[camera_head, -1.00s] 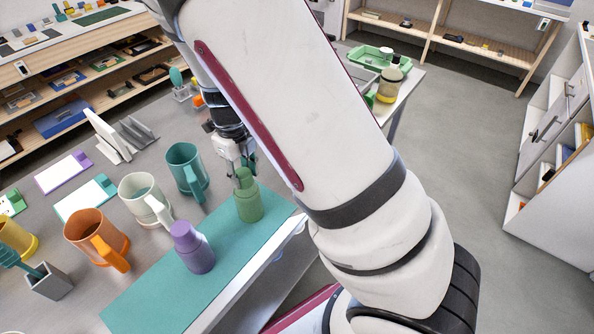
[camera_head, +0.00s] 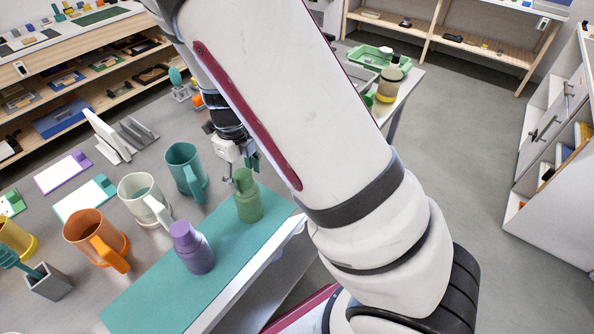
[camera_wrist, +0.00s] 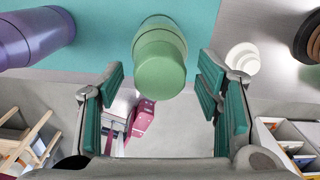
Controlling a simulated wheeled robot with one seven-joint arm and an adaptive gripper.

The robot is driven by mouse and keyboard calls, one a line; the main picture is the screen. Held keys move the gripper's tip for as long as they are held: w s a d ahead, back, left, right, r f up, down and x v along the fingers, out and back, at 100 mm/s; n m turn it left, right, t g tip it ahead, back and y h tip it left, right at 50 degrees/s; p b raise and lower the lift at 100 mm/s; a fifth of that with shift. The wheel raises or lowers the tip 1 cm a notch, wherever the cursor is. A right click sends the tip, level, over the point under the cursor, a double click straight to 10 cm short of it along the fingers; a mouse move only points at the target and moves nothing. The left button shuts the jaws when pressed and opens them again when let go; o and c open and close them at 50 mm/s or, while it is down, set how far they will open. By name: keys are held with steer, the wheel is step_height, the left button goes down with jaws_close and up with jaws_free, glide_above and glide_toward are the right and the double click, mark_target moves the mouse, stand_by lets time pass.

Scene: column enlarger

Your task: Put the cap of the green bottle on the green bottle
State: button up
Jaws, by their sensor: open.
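The green bottle (camera_head: 249,208) stands upright on a teal mat, near the mat's far right end. Its darker green cap (camera_head: 243,180) sits on top of it; I cannot tell how firmly it is seated. In the wrist view the cap (camera_wrist: 160,72) faces me, with the bottle (camera_wrist: 160,28) beyond it. My gripper (camera_head: 240,162) is just above and behind the cap. In the wrist view my gripper (camera_wrist: 162,95) is open, its teal-padded fingers on either side of the cap with gaps to both sides. Part of the gripper is hidden by my arm in the head view.
A purple bottle (camera_head: 194,252) stands on the teal mat (camera_head: 150,300) to the left; it also shows in the wrist view (camera_wrist: 30,38). Teal (camera_head: 185,168), pale (camera_head: 140,197) and orange (camera_head: 92,238) mugs stand behind the mat. The mat's near left part is clear.

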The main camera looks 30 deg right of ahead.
steer(key=shift+r, duration=0.15)
steer(key=shift+r, duration=3.85)
steer(key=shift+r, duration=0.1)
step_height(320, 180, up, 12)
steer(key=s+d+n+t+b, duration=0.1)
steer(key=s+n, duration=0.5)
steer(key=n, duration=0.9)
steer(key=s+d+r+n+t+b, duration=0.1)
steer(key=s+n+t+b, duration=0.3)
steer(key=n, duration=1.1)
steer(key=s+b, duration=0.2)
steer(key=s, duration=0.1)
steer(key=shift+r+n, duration=0.3)
steer(key=shift+n, duration=0.1)
